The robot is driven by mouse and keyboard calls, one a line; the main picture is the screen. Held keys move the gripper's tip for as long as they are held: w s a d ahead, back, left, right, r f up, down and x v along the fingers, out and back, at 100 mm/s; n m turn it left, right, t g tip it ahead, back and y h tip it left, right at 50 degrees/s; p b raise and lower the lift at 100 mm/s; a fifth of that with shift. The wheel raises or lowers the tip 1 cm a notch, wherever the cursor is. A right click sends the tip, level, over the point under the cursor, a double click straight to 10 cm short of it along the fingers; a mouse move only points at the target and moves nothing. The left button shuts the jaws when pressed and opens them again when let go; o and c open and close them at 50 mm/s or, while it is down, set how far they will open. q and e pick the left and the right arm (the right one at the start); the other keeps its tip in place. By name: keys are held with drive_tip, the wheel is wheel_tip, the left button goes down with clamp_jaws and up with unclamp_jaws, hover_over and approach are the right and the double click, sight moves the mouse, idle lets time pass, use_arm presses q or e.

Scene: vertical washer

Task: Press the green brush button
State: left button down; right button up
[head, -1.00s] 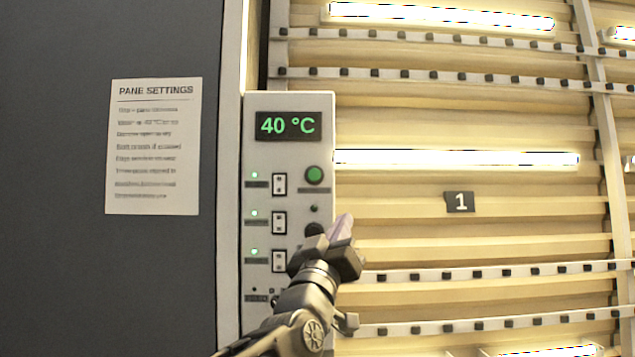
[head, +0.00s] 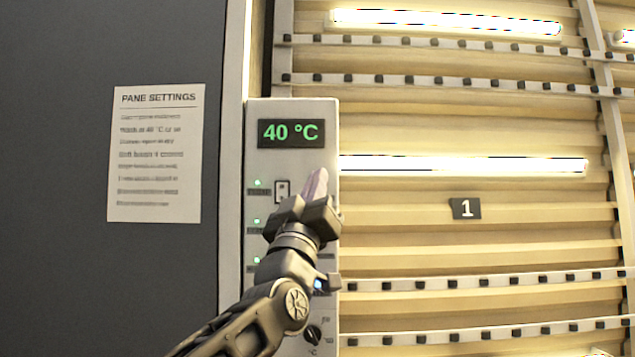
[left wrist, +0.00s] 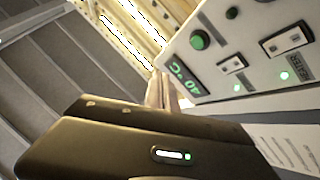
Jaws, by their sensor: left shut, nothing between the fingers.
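The round green button (left wrist: 200,40) shows in the left wrist view on the pale control panel (head: 262,158). In the head view it is hidden behind my left gripper (head: 317,183). The gripper's fingers are shut and empty, and their tips point up over the upper right part of the panel. In the left wrist view the fingers (left wrist: 160,90) lie to the lower left of the button, with a visible gap in the picture. I cannot tell how far the tips are from the panel face. My right gripper is not in view.
A display (head: 291,133) reads 40 °C. A rocker switch (head: 282,191) and lit green lamps line the panel's left side. A dial (head: 313,335) sits low. A paper sheet (head: 155,153) hangs left on the dark wall. Ribbed lit racks fill the right.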

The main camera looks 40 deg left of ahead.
use_arm(q)
drive_tip(key=w+a+p, duration=0.4)
drive_tip(key=w+a, duration=0.1)
drive_tip(key=w, duration=0.1)
drive_tip(key=shift+w, duration=0.25)
drive_tip(key=shift+w, duration=0.15)
idle(1.9)
drive_tip(key=shift+w+a, duration=0.2)
drive_tip(key=shift+w+a, duration=0.25)
drive_tip(key=shift+w, duration=0.05)
idle(0.9)
idle(0.4)
drive_tip(key=shift+s+d+b, duration=0.55)
drive_tip(key=shift+s+b, duration=0.1)
drive_tip(key=shift+b, duration=0.05)
